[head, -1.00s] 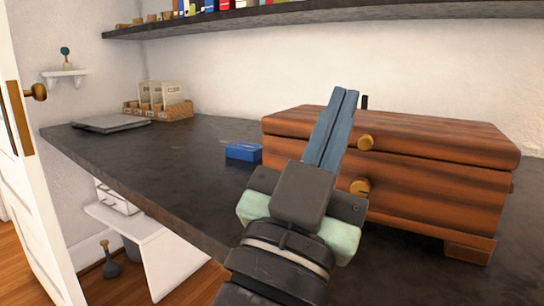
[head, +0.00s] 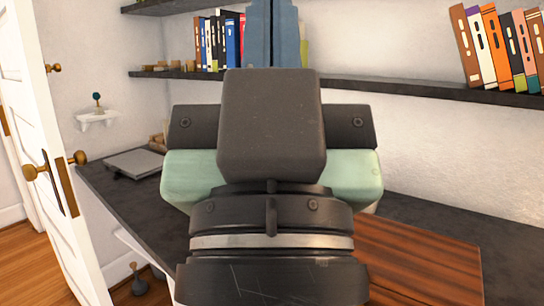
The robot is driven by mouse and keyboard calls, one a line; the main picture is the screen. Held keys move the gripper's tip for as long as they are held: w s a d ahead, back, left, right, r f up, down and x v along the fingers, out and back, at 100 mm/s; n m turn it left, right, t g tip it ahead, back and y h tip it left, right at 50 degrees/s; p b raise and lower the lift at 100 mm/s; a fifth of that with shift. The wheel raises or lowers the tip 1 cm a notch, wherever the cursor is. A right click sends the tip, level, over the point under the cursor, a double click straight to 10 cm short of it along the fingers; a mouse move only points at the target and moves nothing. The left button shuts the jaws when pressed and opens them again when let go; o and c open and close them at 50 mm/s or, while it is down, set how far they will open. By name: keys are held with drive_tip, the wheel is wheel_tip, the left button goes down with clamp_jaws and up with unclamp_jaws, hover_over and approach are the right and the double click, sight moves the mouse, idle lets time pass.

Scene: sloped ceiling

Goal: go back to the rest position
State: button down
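My gripper (head: 273,12) is raised large in the centre of the head view, pointing up and away from me. Its two blue-grey fingers lie side by side with no clear gap and nothing seen between them. The fingertips run up to the top edge of the picture. The fingers stand in front of the wall shelf (head: 415,88) and hide part of its row of books. The gripper's body hides much of the dark counter.
The dark counter (head: 118,195) runs below, with a flat grey slab (head: 135,163) on its far left. A wooden chest (head: 425,262) stands at lower right, partly hidden by my arm. A white door (head: 52,130) with brass knobs is at left.

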wheel_tip(320, 180, up, 22)
drive_tip(key=p, duration=2)
drive_tip(key=shift+r, duration=0.15)
